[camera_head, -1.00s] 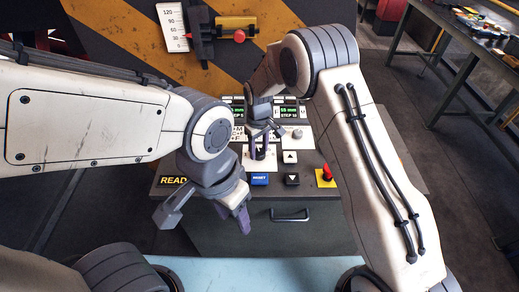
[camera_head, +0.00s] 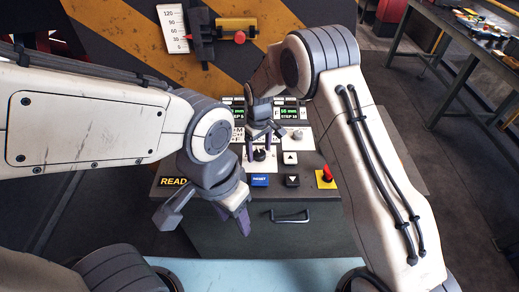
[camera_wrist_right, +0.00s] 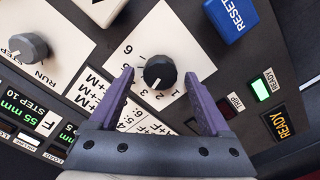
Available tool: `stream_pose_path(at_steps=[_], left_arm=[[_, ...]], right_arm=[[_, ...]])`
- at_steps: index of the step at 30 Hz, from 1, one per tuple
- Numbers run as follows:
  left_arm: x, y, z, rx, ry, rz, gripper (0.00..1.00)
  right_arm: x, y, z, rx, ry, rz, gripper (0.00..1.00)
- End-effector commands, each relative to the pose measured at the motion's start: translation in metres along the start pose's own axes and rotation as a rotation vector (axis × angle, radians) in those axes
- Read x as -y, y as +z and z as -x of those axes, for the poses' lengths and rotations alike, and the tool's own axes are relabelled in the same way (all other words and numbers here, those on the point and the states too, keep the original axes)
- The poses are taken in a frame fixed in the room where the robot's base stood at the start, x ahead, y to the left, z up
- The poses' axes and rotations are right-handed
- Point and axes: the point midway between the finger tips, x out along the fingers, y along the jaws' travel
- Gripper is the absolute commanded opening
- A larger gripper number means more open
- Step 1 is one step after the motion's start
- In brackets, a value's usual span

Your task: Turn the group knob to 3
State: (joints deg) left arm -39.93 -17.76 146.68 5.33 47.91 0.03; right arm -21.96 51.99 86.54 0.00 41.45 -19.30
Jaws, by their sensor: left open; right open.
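The group knob (camera_wrist_right: 160,72) is a round black knob on a white plate with numbers 1 to 6 around it. Its pale mark points to the lower left in the right wrist view, near the low numbers; I cannot tell exactly which. The knob also shows small in the head view (camera_head: 259,155). My right gripper (camera_wrist_right: 159,76) is open, its two purple fingers apart on either side of the knob, with gaps to it. In the head view my right gripper (camera_head: 264,143) hangs over the panel. My left gripper (camera_head: 205,217) is open and empty at the panel's front left.
A second STEP/RUN knob (camera_wrist_right: 28,48) is nearby. A READY sign (camera_head: 174,181) lies left. A drawer handle (camera_head: 291,216) juts from the front.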

Motion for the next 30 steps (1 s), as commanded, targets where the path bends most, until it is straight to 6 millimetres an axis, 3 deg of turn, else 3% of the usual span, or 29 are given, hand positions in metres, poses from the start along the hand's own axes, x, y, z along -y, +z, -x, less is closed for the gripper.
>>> stream_pose_path(at_steps=[5,12,18,30], left_arm=[[0.001,0.000,-0.007,0.000,0.000,0.000,0.50],[0.001,0.001,-0.018,0.000,0.000,-0.001,0.50],[0.002,0.001,-0.023,0.000,0.000,-0.001,0.50],[0.002,0.001,-0.023,0.000,0.000,-0.001,0.50]], right_arm=[[0.000,-0.001,0.018,-0.005,0.002,0.000,0.81],[-0.001,-0.001,0.066,-0.006,0.002,0.000,0.81],[0.000,-0.001,0.095,-0.004,0.001,0.000,0.81],[0.000,0.000,0.104,-0.001,0.000,0.000,0.81]])
